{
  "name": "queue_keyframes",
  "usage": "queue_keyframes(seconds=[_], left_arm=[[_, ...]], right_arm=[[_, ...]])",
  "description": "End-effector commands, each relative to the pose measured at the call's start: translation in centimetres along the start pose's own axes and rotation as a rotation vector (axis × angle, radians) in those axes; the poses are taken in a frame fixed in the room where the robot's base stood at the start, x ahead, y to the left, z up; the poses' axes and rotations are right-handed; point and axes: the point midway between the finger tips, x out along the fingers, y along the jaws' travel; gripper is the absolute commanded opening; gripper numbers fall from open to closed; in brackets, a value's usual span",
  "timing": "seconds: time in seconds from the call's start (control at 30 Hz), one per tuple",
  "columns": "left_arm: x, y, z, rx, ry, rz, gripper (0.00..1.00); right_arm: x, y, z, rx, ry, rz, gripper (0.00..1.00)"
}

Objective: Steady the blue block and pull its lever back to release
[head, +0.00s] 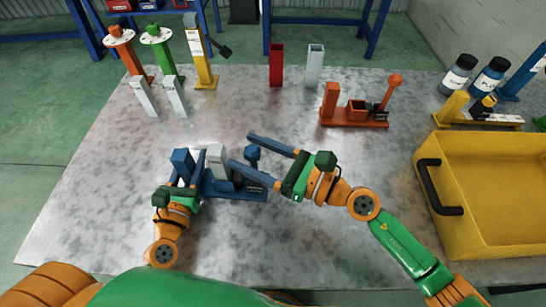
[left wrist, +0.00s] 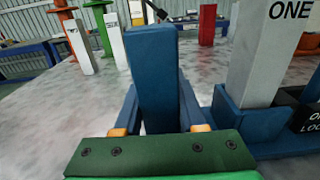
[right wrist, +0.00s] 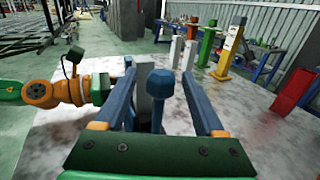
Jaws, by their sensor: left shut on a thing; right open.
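The blue block (head: 235,190) sits on the grey table, with an upright blue post at its left end. A pale block marked ONE (head: 216,158) stands in it, also in the left wrist view (left wrist: 275,50). My left gripper (head: 183,174) is shut on the blue post (left wrist: 155,80). The lever (head: 252,153) has a blue faceted knob and stands at the block's right side. My right gripper (head: 243,151) is open, its fingers on either side of the lever; the knob (right wrist: 164,83) shows between them in the right wrist view. The lever's base is partly hidden.
An orange block with a lever (head: 353,115) stands further back. Red (head: 276,65) and white (head: 314,66) uprights are at the back. A yellow bin (head: 490,190) with a black handle is at the right. Bottles (head: 458,75) stand behind it. The table's middle is clear.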

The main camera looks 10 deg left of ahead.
Motion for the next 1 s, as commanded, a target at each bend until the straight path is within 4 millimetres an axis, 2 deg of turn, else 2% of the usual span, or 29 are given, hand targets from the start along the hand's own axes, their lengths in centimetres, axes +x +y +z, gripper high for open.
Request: queue_keyframes(seconds=[0.13, 0.4, 0.5, 0.67, 0.97, 1.0], left_arm=[[0.0, 0.0, 0.0, -0.001, 0.001, 0.000, 0.00], [0.0, 0.0, 0.0, -0.001, 0.001, 0.001, 0.00], [0.0, 0.0, 0.0, -0.001, 0.001, 0.000, 0.00], [0.0, 0.0, 0.0, 0.000, 0.000, 0.000, 0.00], [0.0, 0.0, 0.0, 0.000, 0.000, 0.001, 0.00], [0.0, 0.0, 0.0, 0.000, 0.000, 0.001, 0.48]], right_arm=[[-1.5, -0.1, -0.1, 0.002, 0.003, -0.003, 0.71], [-8.9, 0.0, -0.2, 0.004, 0.006, -0.003, 0.71], [-10.7, 0.0, -0.2, 0.004, 0.004, -0.002, 0.71], [-12.0, 0.0, 0.0, 0.000, 0.001, 0.001, 0.71], [-12.0, 0.0, 0.0, 0.000, 0.000, 0.001, 0.71], [-12.0, 0.0, 0.0, 0.000, 0.000, 0.001, 0.71]])
